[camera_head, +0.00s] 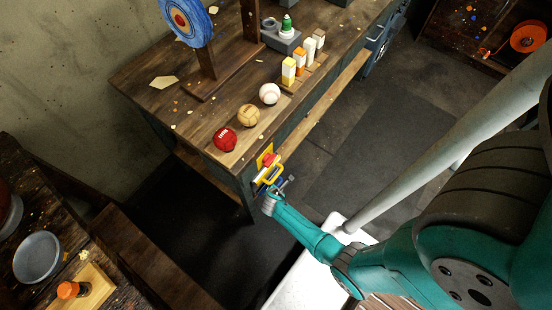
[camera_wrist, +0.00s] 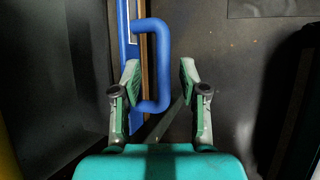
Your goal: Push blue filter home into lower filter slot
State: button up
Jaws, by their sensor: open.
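The blue filter shows in the wrist view as a flat blue plate (camera_wrist: 126,45) with a blue looped handle (camera_wrist: 164,60) standing out to its right. A thin brown strip runs along the plate. My gripper (camera_wrist: 160,68) is open. Its fingers lie on either side of the handle's outer bar, and I cannot tell whether they touch it. The lower slot's opening and how deep the filter sits cannot be made out.
A yellow panel (camera_head: 264,153) with a red part is on the table end above my gripper. Open floor lies to the right.

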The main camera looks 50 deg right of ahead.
jog(key=v, duration=0.7)
jog(key=shift+s+r, duration=0.15)
jog(key=shift+r, duration=0.1)
jog(key=shift+a, duration=0.15)
